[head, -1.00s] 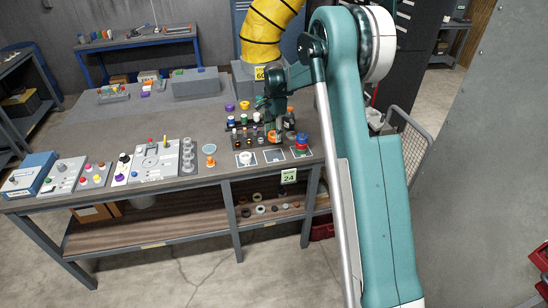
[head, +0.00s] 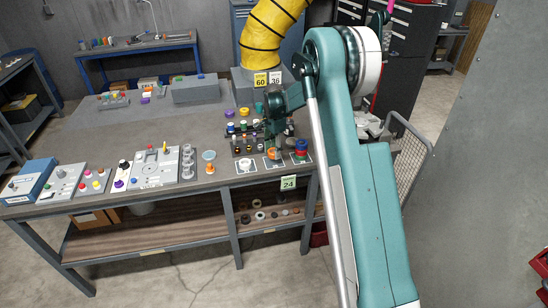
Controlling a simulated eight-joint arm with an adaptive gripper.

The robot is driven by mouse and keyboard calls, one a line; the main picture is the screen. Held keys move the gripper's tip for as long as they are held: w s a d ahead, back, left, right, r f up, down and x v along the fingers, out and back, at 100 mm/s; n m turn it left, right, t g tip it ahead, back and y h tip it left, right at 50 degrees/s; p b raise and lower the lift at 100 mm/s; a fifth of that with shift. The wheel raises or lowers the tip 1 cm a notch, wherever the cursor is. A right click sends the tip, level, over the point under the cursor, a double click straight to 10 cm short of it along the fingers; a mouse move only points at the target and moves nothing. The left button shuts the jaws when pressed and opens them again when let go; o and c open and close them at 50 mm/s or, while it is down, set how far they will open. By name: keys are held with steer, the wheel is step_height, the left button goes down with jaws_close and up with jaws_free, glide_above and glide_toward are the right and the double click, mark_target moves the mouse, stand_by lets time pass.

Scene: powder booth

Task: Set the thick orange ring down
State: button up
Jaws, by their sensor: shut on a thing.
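My gripper (head: 276,146) points down over the front right of the workbench (head: 130,130). It is shut on the thick orange ring (head: 273,154), which shows as a small orange patch at the fingertips. The ring is at or just above the middle one of three white-edged square mats (head: 271,167). I cannot tell whether it touches the mat. Part of the ring and the fingers are hard to make out at this size. The left mat holds a white ring (head: 245,164). The right mat holds a stack with red and blue rings (head: 301,150).
A rack of small coloured parts (head: 246,142) stands just behind and left of my gripper. An orange-based piece with a pale blue top (head: 209,162) stands left of the mats. Control boxes (head: 155,166) line the front left. The bench's middle is largely clear.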

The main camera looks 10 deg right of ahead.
steer(key=shift+f, duration=0.1)
steer(key=shift+f, duration=1.75)
steer(key=shift+f, duration=0.15)
steer(key=o, duration=1)
steer(key=shift+r, duration=0.2)
step_height(320, 180, up, 12)
steer(key=shift+f, duration=0.1)
steer(key=shift+s+r, duration=0.1)
steer(key=shift+r, duration=0.1)
